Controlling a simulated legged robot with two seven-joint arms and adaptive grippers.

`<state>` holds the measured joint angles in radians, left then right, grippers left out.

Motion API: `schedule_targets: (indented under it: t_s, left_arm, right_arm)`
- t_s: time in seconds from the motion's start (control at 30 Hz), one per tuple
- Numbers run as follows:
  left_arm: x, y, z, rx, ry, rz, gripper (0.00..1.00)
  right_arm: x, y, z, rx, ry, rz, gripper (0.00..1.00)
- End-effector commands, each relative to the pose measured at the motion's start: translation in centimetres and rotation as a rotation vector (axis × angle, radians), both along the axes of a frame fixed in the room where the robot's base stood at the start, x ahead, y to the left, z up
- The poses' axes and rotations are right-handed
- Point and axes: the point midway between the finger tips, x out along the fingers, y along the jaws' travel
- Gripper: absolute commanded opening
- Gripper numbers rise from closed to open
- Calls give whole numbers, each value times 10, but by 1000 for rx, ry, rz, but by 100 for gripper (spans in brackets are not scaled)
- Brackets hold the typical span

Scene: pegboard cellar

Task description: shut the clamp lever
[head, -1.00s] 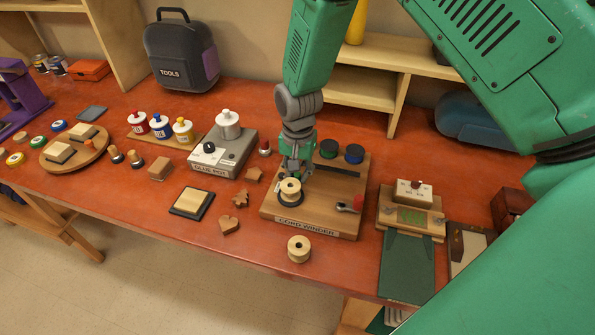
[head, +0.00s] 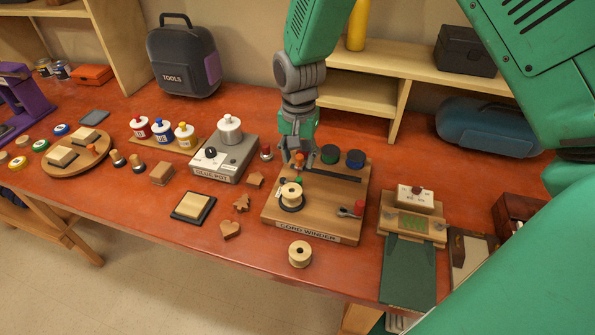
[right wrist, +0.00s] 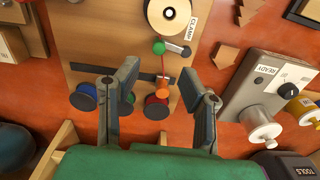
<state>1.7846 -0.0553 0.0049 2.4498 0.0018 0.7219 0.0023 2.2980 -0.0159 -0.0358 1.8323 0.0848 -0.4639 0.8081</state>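The clamp lever (right wrist: 178,49) is a short grey arm with a green knob, beside the CLAMP label and the pale spool (right wrist: 168,14) in the right wrist view. Its green knob (head: 298,181) shows just behind the spool (head: 291,192) on the wooden cord winder board (head: 326,216) in the head view. My right gripper (head: 298,160) is open above the board, behind the knob. In the right wrist view its fingers (right wrist: 162,84) are spread, with an orange-topped post (right wrist: 162,90) between them and nothing held. The knob lies beyond the fingertips. My left gripper is not in view.
A red-knobbed crank (head: 352,210) sits at the board's right. Dark green and blue spools (head: 342,156) stand at its back. A loose spool (head: 300,254) stands in front. The glue pot (head: 225,158) is left; a green-and-wood fixture (head: 411,240) is right.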

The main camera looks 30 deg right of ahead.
Motion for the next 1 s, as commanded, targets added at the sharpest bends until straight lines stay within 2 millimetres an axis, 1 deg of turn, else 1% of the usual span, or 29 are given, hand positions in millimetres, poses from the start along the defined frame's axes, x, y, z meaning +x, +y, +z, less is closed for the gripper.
schedule_targets:
  t_s: [0.03, 0.1, 0.2, 0.3, 0.43, 1.0]
  left_arm:
    - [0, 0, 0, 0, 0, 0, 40]
    - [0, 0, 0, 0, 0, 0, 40]
    - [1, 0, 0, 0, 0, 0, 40]
    - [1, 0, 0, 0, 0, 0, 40]
    - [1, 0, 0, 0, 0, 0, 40]
    - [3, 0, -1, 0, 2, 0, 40]
  right_arm:
    - [1, 0, 11, -1, -2, 0, 36]
    - [0, 0, 23, 0, -1, 0, 36]
    - [1, 0, 35, 0, 0, 0, 36]
    - [1, 0, 43, 0, 1, -1, 36]
    - [0, 0, 46, 0, 3, -1, 36]
    - [0, 0, 46, 0, 3, -1, 36]
